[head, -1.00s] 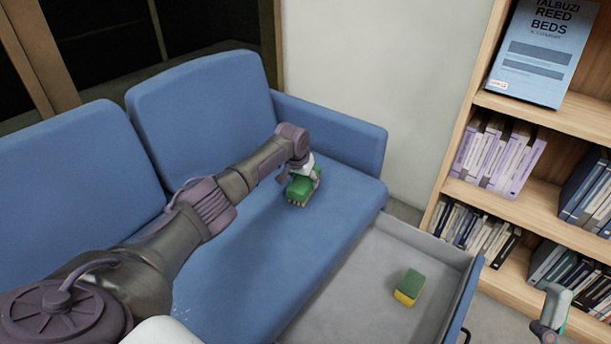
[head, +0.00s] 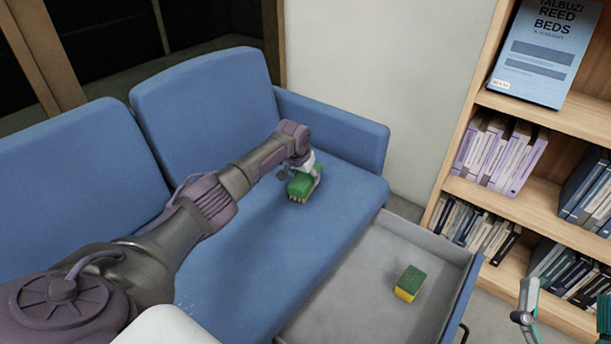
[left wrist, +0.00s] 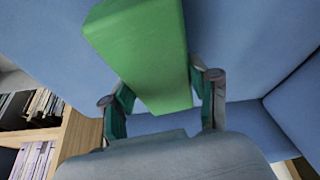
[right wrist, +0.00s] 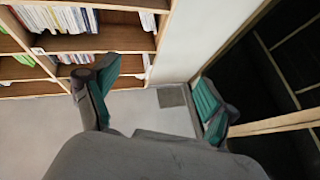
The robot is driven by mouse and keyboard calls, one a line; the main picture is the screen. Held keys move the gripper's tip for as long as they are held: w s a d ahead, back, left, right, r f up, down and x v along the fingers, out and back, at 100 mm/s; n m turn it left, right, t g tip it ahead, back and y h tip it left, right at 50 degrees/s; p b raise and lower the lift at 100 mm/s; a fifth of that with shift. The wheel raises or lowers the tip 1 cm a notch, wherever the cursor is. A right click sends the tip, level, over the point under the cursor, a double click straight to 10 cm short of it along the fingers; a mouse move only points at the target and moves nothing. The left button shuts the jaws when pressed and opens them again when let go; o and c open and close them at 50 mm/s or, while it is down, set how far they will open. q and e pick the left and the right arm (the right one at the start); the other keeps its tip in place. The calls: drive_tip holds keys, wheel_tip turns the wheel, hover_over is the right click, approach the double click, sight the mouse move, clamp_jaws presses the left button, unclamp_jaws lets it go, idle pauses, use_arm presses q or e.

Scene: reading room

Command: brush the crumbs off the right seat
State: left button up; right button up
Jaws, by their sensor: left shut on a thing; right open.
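A green brush (head: 299,188) with pale bristles is held at the right seat (head: 325,205) of the blue sofa, near the right armrest. Its bristles face down and look to be on or just above the cushion. My left gripper (head: 305,174) is shut on the brush; in the left wrist view the green block (left wrist: 145,50) sits between its fingers. Faint pale specks, perhaps crumbs (head: 186,304), show on the seat low in the head view, beside my left arm. I see none clearly around the brush. My right gripper (right wrist: 155,100) is open and empty, away from the sofa.
An open grey drawer (head: 350,300) below the sofa front holds a green and yellow sponge (head: 409,284). A wooden bookshelf (head: 480,197) stands at the right. The sofa's right armrest (head: 335,133) and backrest (head: 205,115) bound the seat.

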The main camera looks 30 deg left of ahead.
use_arm(q)
drive_tip(key=shift+r+p, duration=0.65)
drive_tip(key=shift+r, duration=0.25)
drive_tip(key=shift+r+p, duration=0.9)
drive_tip(key=shift+p, duration=0.25)
use_arm(e)
wheel_tip(320, 180, down, 14)
drive_tip(key=d+g+h, duration=0.2)
drive_tip(key=g+h, duration=0.1)
drive_tip(key=g, duration=0.7)
use_arm(q)
drive_tip(key=shift+r, duration=0.1)
drive_tip(key=shift+r+p, duration=0.25)
drive_tip(key=shift+p, duration=0.15)
drive_tip(key=shift+r+p, duration=0.55)
use_arm(e)
drive_tip(key=s+d+f+g+h, duration=0.2)
drive_tip(key=s+d+f+g, duration=0.1)
drive_tip(key=s+f+g, duration=0.2)
drive_tip(key=shift+s+f+m, duration=0.4)
drive_tip(key=shift+s+f, duration=0.35)
drive_tip(key=shift+f, duration=0.1)
